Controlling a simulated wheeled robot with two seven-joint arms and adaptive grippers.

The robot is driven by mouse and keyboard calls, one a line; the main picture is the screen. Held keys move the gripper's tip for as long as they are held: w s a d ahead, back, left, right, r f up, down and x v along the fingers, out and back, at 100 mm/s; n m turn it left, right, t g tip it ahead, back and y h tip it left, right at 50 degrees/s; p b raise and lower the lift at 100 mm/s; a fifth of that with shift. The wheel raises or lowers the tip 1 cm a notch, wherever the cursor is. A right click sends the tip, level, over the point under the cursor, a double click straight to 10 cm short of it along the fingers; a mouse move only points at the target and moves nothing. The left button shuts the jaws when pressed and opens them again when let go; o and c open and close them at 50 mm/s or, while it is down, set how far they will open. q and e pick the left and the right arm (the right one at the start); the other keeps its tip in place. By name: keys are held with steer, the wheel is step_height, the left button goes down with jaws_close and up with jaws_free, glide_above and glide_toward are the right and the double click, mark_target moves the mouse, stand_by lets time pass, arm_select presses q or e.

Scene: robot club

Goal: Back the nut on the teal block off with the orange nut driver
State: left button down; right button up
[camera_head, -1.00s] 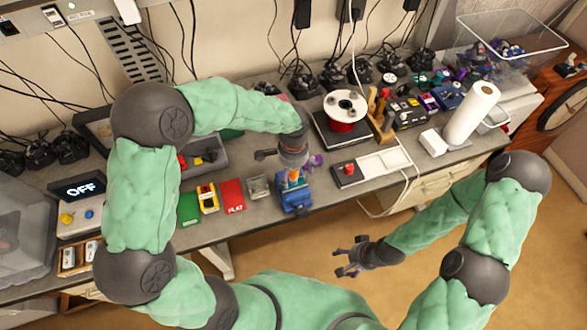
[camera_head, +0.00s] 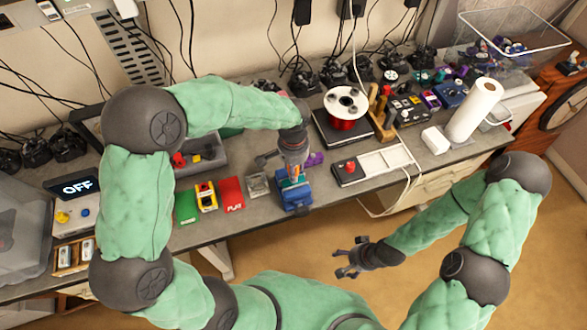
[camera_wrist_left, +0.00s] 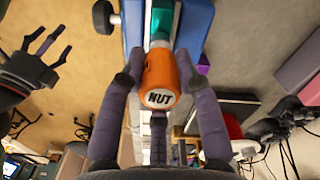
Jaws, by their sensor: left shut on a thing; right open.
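The orange nut driver (camera_wrist_left: 160,75), its end marked NUT, is held between the purple-grey fingers of my left gripper (camera_wrist_left: 160,85). In the wrist view its far end points at the teal block (camera_wrist_left: 166,18); a short pale metallic part shows between them. I cannot tell whether the driver is seated on the nut, which is hidden. The teal block sits in a blue vise (camera_head: 297,199) at the bench's front edge. In the head view my left gripper (camera_head: 294,168) is directly above the vise. My right gripper (camera_head: 353,262) is open and empty, low in front of the bench.
Left of the vise are a small grey tray (camera_head: 257,186), a red FLAT card (camera_head: 231,194) and a yellow-and-black item (camera_head: 206,196) beside a green card. To the right are a white tray (camera_head: 385,160) and a spool (camera_head: 346,104). The floor before the bench is clear.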

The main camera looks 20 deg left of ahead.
arm_select(q)
steer(key=n+b, duration=0.2)
steer(key=n, duration=0.2)
steer(key=shift+f+n, duration=0.1)
steer(key=shift+n, duration=0.2)
steer(key=n+b, duration=0.1)
steer(key=n, duration=0.2)
steer(key=shift+n+b, duration=0.35)
steer(key=shift+n, duration=0.25)
steer(key=shift+c, duration=1)
jaws_free()
